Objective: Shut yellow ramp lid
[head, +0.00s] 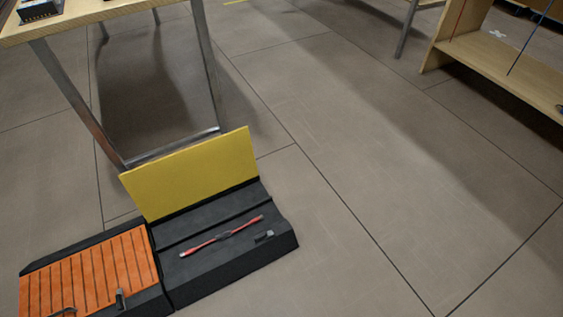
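The yellow ramp lid (193,174) stands raised, tilted back at the rear edge of a black ramp base (240,258) on the floor. The base's channels are exposed in front of it. A red cable with a dark middle (222,236) lies across the base. A small dark piece (264,237) sits near its right end. Neither of my grippers is in view.
An orange slatted ramp section (88,272) adjoins the black base on the left. A table with metal legs (72,104) stands behind the lid. A wooden shelf (500,62) is at the upper right. The tiled floor (385,175) between is clear.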

